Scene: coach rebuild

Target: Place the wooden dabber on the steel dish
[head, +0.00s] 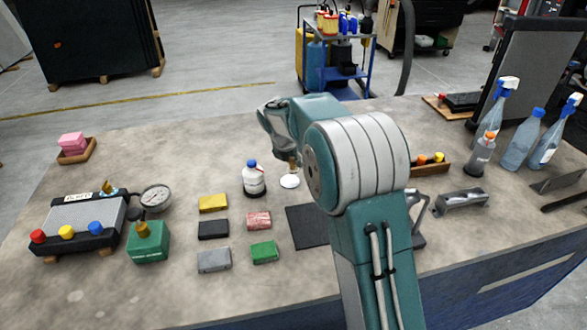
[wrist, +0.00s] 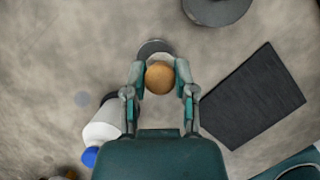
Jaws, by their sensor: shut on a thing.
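My gripper (wrist: 160,80) is shut on the wooden dabber (wrist: 159,77), whose round wooden knob shows between the fingers in the wrist view. In the head view the dabber's wooden handle (head: 292,164) hangs below my gripper, over a white round part (head: 289,181). I cannot tell whether that part touches the bench. In the wrist view a dark round patch lies just past the knob. A grey round thing (wrist: 216,8), possibly the steel dish, is cut off at the top edge, ahead and to the right of my gripper. No clear dish shows in the head view; my arm hides part of the bench.
A white bottle with a blue cap (head: 254,180) stands close left of the dabber. A black mat (head: 306,226) lies to the right of my gripper in the wrist view. Several coloured blocks lie front left. Spray bottles (head: 496,108) stand back right.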

